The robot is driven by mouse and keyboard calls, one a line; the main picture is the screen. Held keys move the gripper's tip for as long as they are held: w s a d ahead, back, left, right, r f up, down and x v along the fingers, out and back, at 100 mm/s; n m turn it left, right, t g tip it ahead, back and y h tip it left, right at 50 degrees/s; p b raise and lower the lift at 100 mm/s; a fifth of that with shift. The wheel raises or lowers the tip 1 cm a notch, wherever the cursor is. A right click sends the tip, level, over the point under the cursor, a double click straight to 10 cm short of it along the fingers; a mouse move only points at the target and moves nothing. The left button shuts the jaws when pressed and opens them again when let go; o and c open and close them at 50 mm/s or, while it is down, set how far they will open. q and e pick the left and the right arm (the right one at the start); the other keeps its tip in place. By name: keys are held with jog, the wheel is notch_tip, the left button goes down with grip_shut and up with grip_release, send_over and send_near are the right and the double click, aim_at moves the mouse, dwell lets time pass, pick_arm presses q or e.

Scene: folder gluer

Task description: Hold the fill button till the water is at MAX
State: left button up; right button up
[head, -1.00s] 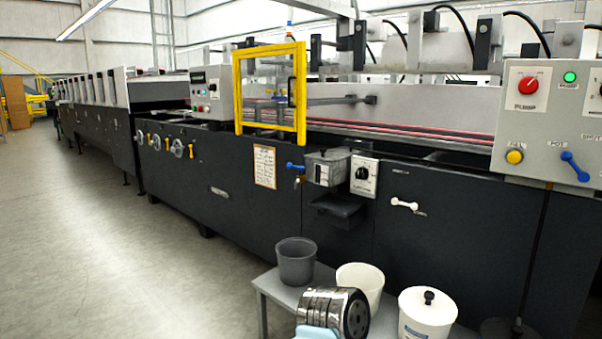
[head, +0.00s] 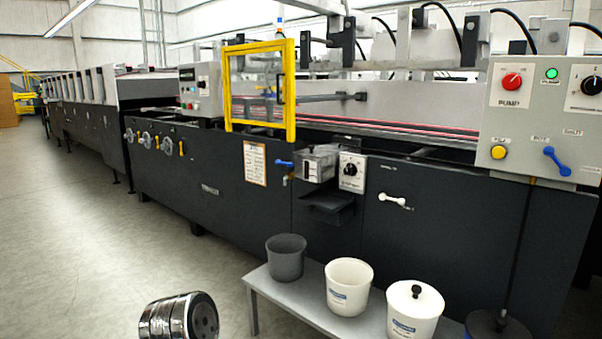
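A yellow push button (head: 498,152) sits low on the left of the grey control panel (head: 530,95) at the right; its short label is too blurred to read surely. A small metal box (head: 319,163) with a lidded top and a dark narrow window on its front is mounted on the machine's side. A blue lever (head: 284,163) is at its left. I cannot make out a water level or a MAX mark. Neither gripper shows; only a chrome, ribbed part of my own arm is at the bottom edge. Nothing touches the button.
The panel also has a red PUMP knob (head: 512,82), a lit green lamp (head: 551,73), a black dial (head: 591,85) and a blue lever (head: 557,163). A low grey bench (head: 290,303) in front holds a grey bucket (head: 286,258) and white pots (head: 349,285). Floor at left is clear.

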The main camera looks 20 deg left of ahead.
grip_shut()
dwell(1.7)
